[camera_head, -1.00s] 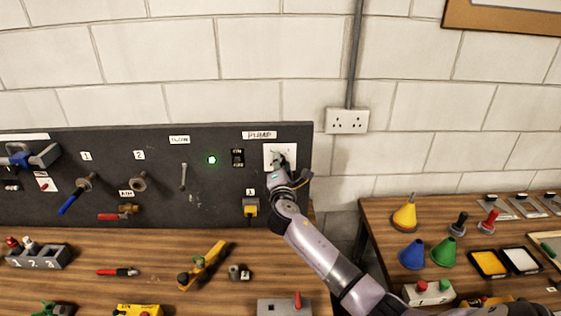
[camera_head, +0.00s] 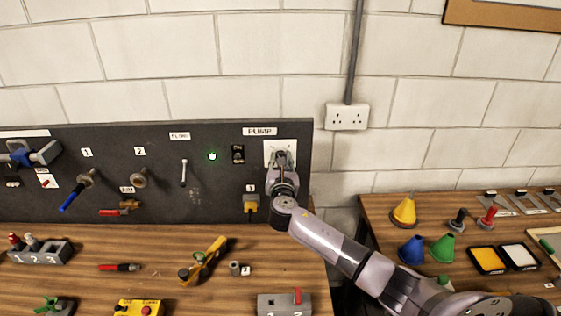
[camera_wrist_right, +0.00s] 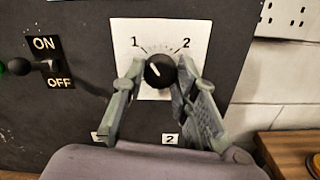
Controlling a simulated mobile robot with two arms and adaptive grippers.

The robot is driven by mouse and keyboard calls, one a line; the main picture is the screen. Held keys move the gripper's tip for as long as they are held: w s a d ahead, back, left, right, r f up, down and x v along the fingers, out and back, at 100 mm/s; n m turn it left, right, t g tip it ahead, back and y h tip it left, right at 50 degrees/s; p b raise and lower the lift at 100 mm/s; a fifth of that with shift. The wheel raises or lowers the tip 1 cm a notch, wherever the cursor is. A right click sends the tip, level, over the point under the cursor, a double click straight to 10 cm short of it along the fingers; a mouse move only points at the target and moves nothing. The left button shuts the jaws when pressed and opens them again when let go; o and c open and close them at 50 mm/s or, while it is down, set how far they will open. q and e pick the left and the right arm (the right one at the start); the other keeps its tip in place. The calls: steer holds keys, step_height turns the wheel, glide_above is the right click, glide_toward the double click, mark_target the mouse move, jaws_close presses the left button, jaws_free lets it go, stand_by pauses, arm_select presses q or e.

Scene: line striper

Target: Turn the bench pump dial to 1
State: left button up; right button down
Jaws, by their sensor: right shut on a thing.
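The pump dial (camera_wrist_right: 160,71) is a round black knob on a white plate (camera_wrist_right: 124,30) marked 1 at upper left and 2 at upper right. Its white pointer line tilts up and to the left, toward the 1 side. My right gripper (camera_wrist_right: 161,74) has one finger on each side of the knob and is shut on it. In the head view, the right gripper (camera_head: 281,160) is in front of the plate (camera_head: 290,146) under the PUMP label (camera_head: 260,131) and hides the knob. My left gripper is not in view.
An ON/OFF switch (camera_wrist_right: 48,65) is left of the plate, beside a lit green lamp (camera_head: 212,156). Tools hang on the dark panel (camera_head: 110,190). The bench (camera_head: 200,290) below holds several small items. A second table (camera_head: 380,215) with funnels stands at right.

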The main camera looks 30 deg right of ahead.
steer(key=shift+f+n, duration=0.15)
steer(key=shift+n, duration=0.85)
steer(key=c, duration=1.2)
jaws_free()
steer(key=shift+c, duration=0.2)
steer(key=v, duration=1.2)
steer(key=shift+s, duration=0.1)
